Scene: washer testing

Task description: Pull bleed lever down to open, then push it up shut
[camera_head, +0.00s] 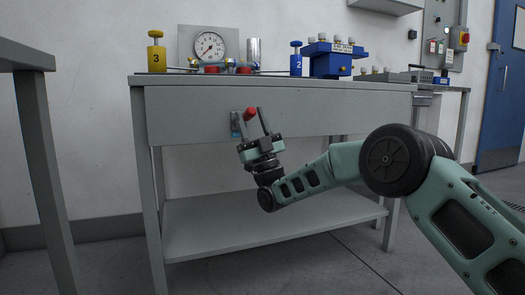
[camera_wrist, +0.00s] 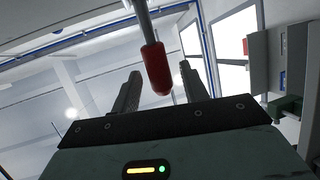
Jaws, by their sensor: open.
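The bleed lever has a red grip (camera_head: 250,114) and stands out from a small blue plate (camera_head: 235,123) on the front of the bench. In the wrist view the red grip (camera_wrist: 158,68) hangs on a grey rod (camera_wrist: 143,22). My gripper (camera_head: 250,123) is open, its fingers pointing up at the bench front.
The grey bench (camera_head: 380,103) carries a gauge (camera_head: 209,46), a yellow weight marked 3 (camera_head: 156,54), a blue weight marked 2 (camera_head: 296,60) and a blue block (camera_head: 330,60). A lower shelf (camera_head: 280,228) is empty. Another table edge (camera_head: 30,55) stands at left.

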